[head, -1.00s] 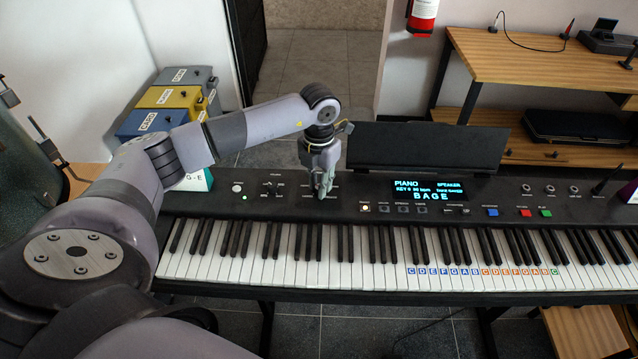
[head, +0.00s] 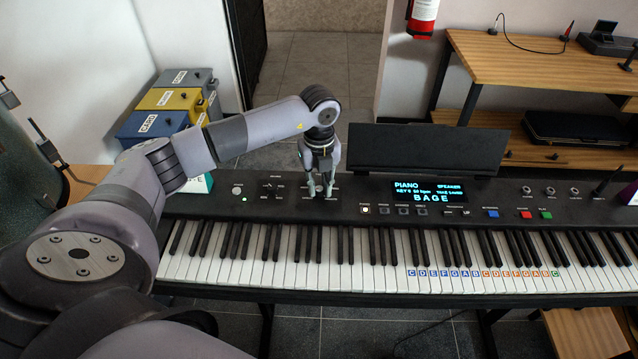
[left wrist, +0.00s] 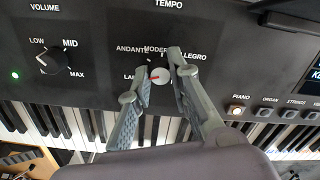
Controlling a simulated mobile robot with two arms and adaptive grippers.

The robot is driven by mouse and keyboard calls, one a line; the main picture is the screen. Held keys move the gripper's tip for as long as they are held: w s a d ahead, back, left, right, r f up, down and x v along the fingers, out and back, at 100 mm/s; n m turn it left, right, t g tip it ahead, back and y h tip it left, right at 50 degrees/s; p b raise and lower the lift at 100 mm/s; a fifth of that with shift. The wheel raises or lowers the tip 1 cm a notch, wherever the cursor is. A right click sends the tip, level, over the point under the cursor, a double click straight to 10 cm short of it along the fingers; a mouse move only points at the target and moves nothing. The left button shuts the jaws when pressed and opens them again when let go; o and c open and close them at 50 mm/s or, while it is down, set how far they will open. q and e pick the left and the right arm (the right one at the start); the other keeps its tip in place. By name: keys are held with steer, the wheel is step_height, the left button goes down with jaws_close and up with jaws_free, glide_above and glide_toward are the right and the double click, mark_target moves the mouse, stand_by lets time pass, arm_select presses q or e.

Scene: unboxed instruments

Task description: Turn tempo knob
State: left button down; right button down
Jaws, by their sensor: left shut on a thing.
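The tempo knob (left wrist: 159,76) is a small pale knob with a red pointer mark, under the TEMPO label on the keyboard's panel in the left wrist view. The red mark points to the left, roughly toward the partly hidden "LAR…" label. My left gripper (left wrist: 160,70) has one finger on each side of the knob and is shut on it. In the head view, my left gripper (head: 320,190) reaches down to the panel of the digital piano (head: 345,203), and the knob itself is hard to make out. My right gripper is not in view.
A volume knob (left wrist: 54,60) sits left of the tempo knob. A black music stand (head: 425,150) rises behind the panel, right of my gripper. The lit display (head: 428,191) reads PIANO and BAGE. Labelled boxes (head: 170,97) stand at the back left.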

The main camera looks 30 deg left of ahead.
mark_target(319, 189)
arm_select(q)
steer(key=shift+n, duration=1.1)
steer(key=c, duration=1.5)
jaws_free()
steer(key=shift+o, duration=0.2)
step_height(319, 189, up, 12)
